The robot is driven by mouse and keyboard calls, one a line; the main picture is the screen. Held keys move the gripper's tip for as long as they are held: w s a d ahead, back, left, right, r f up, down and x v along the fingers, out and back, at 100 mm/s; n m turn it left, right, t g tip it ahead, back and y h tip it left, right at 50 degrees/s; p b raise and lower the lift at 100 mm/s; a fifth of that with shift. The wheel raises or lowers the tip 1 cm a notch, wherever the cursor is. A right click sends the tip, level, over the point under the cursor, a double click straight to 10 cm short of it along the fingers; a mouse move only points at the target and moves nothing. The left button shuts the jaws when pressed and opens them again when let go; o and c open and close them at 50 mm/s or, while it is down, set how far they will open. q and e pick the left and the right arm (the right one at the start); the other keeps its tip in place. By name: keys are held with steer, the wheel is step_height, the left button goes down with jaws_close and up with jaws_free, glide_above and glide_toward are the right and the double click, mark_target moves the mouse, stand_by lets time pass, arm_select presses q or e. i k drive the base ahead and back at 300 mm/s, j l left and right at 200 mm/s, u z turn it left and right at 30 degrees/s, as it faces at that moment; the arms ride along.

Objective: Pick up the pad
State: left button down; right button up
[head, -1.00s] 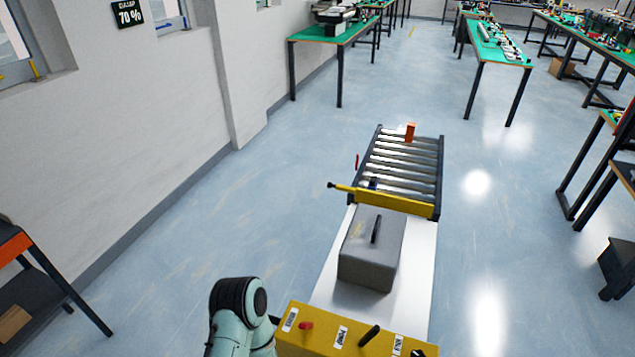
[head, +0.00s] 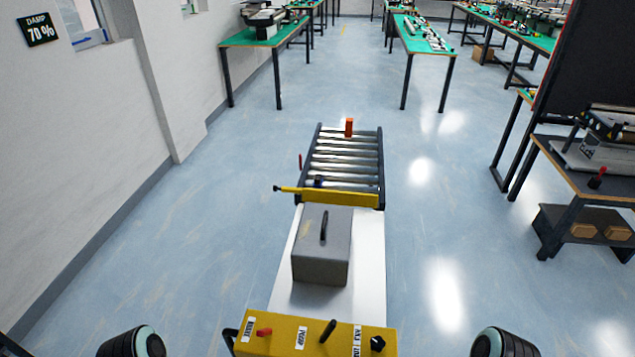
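No thing here is clearly marked as the pad. A yellow control panel (head: 285,333) with white labels, a red knob and black knobs sits at the near end of the white conveyor bed. A grey block (head: 320,265) with a black handle on top rests on the white bed (head: 369,255) behind the panel. Only rounded links of my two arms show, at the bottom left and bottom right edges. Neither of my grippers is in view, so what they hold is hidden.
A dark workbench (head: 575,165) stands at the right. Green-topped tables (head: 262,38) stand farther back. The blue floor is clear on both sides.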

mark_target(319, 181)
steer(key=u, duration=1.9)
steer(key=i+j+u, duration=0.1)
steer(key=u, duration=1.45)
steer(key=i+z, duration=0.5)
steer(key=i+j+z, duration=0.25)
steer(key=i+z, duration=0.25)
steer(key=i+l+z, duration=0.1)
steer(key=i+z, duration=0.6)
steer(key=z, duration=0.25)
steer(key=i+j+z, duration=0.1)
steer(key=i+z, duration=0.35)
steer(key=i+l+z, duration=0.15)
steer(key=i+z, duration=0.2)
steer(key=i+l+z, duration=0.1)
steer(key=i+z, duration=0.6)
steer(key=i+j+z, duration=0.1)
steer(key=i, duration=1.6)
